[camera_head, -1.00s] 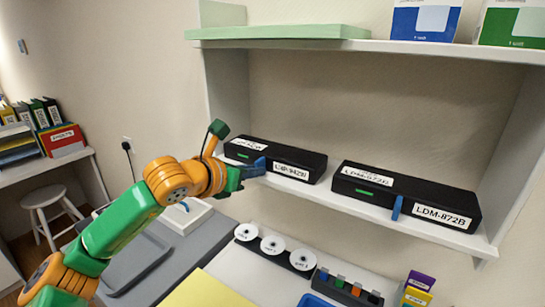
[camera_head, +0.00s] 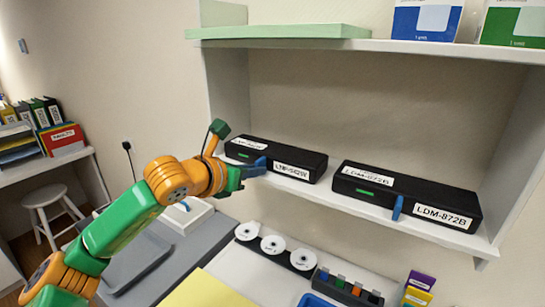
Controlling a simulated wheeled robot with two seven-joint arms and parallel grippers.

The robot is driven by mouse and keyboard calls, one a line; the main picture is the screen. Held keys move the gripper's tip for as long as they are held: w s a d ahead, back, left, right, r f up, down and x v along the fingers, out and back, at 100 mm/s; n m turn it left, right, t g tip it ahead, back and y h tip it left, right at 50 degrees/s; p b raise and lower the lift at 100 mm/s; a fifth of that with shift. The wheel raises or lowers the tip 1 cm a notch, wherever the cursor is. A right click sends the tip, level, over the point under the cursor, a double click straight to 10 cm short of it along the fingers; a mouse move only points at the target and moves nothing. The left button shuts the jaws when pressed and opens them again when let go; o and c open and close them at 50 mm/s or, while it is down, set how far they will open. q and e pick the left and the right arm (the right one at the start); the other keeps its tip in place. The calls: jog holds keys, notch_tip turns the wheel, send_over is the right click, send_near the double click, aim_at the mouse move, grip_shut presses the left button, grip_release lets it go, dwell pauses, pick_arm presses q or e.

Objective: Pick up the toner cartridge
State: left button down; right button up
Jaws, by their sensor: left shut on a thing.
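Two black toner cartridges with white labels lie on the white shelf. The left cartridge (camera_head: 300,164) has a blue tab on its front side. The right cartridge (camera_head: 400,193), labelled LDM-872B, has a green mark and a blue tab (camera_head: 397,208). My left gripper (camera_head: 240,173) is at the left cartridge's front left, shut on its blue tab (camera_head: 254,168). The cartridge appears to rest on the shelf. The gripper's fingers partly hide the contact. My right gripper does not show.
The lower shelf (camera_head: 340,207) has an upright wall at its left. The upper shelf (camera_head: 430,49) carries a green board and boxes. Below are a row of white discs (camera_head: 273,245), a small holder with coloured pieces (camera_head: 347,289) and a grey tray (camera_head: 135,265). A white stool (camera_head: 52,195) stands at left.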

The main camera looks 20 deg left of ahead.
pick_arm(q)
notch_tip(320, 180, up, 10)
jog(key=shift+p, duration=0.35)
